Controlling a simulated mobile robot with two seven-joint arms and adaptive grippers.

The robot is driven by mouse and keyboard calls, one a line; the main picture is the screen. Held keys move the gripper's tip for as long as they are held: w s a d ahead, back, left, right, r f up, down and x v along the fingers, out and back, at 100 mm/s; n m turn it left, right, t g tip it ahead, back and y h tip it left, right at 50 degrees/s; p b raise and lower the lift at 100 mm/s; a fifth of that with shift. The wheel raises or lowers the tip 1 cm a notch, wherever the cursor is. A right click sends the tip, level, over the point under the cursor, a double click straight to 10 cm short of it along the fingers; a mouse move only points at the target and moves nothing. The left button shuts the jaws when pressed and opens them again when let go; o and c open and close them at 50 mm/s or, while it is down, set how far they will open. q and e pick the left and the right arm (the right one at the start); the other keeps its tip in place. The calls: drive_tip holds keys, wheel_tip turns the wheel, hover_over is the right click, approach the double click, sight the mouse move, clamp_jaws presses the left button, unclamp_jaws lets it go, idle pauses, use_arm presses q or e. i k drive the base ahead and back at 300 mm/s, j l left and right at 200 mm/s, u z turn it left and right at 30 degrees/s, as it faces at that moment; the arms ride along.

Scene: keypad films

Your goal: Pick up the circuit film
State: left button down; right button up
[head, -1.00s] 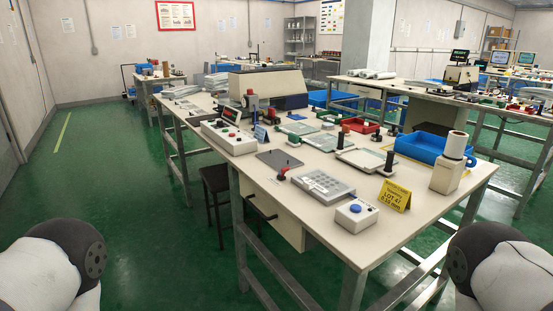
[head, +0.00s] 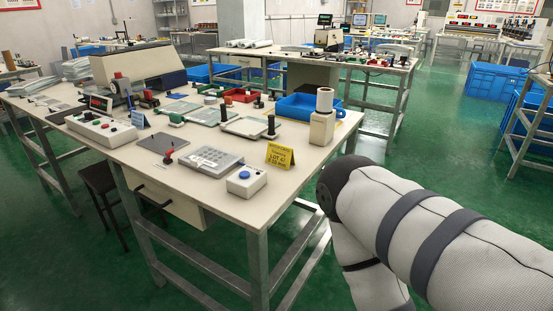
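I cannot pick out the circuit film with certainty at this distance. On the workbench (head: 110,168) lie two pale, flat, framed plates, a nearer one (head: 247,127) with a black knob at its right and a farther one (head: 207,115). A dark grey flat plate (head: 163,143) lies nearer the front. A grey keypad-like block (head: 209,161) stands beside a small box with a blue button (head: 246,181). My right arm reaches in from the lower right, but its gripper is out of frame. My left gripper is not in view.
A yellow lot sign (head: 279,156), a white roll on a stand (head: 323,118) and a blue bin (head: 300,107) stand at the bench's right end. A control box (head: 101,129) is at its left. A stool (head: 103,188) is below.

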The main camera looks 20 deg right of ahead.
sight(171, 108)
drive_tip(key=i+j+z, duration=0.45)
drive_tip(key=i+j, duration=0.25)
drive_tip(key=i+j+z, duration=0.5)
drive_tip(key=j, duration=0.4)
drive_tip(key=i+j+z, duration=0.2)
drive_tip(key=j, duration=0.35)
drive_tip(key=i+j+z, duration=0.25)
drive_tip(key=j, duration=0.3)
drive_tip(key=i+j+z, duration=0.25)
drive_tip(key=j, duration=0.35)
drive_tip(key=j+z, duration=0.2)
drive_tip(key=j, duration=0.4)
